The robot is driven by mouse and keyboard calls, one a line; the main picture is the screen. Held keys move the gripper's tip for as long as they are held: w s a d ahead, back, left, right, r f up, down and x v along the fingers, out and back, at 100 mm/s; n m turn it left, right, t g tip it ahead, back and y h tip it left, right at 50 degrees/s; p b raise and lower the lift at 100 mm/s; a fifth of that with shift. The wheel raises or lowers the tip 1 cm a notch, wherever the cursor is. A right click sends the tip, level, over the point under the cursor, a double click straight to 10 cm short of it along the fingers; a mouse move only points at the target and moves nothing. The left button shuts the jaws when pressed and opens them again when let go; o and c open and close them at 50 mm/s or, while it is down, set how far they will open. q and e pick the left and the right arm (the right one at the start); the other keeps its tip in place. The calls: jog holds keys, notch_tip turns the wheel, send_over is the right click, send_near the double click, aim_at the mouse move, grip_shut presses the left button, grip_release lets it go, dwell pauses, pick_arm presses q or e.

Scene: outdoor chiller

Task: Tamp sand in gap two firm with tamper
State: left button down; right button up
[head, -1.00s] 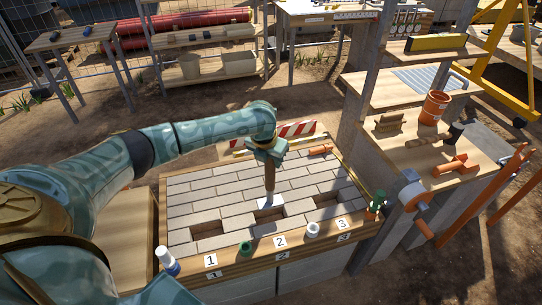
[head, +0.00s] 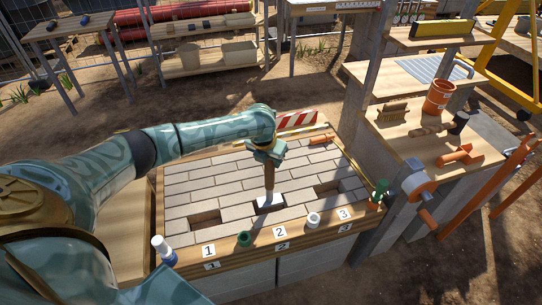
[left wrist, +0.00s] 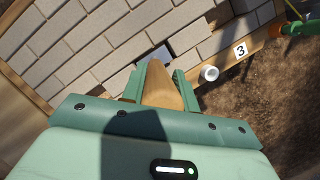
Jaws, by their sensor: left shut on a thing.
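My left gripper (head: 267,158) is shut on the wooden handle of the tamper (head: 269,180), held upright with its pale plate down. The plate is at gap two (head: 258,208), behind the number 2 label (head: 280,232), and covers much of it. I cannot tell whether the plate touches the sand, which is hidden. In the left wrist view the tamper's handle (left wrist: 162,92) sits between the green fingers (left wrist: 158,84). Gap one (head: 206,219) and gap three (head: 327,189) are open recesses in the pale paving. My right gripper is not in view.
Along the wooden front edge stand a white-and-blue bottle (head: 163,249), a green cup (head: 244,239) and a white cup (head: 313,219). A green-handled item (head: 379,192) is at the right corner. An orange piece (head: 321,139) lies at the back. A cluttered bench (head: 403,143) stands right.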

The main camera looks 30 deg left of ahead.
aim_at(271, 174)
pick_arm(q)
jog(key=shift+s+b+x, duration=0.2)
jog(key=shift+b+x, duration=0.25)
jog(key=shift+x, duration=0.65)
notch_tip(271, 174, down, 5)
jog(key=b, duration=0.3)
notch_tip(271, 174, up, 5)
jog(key=p, duration=0.4)
jog(key=shift+f, duration=0.1)
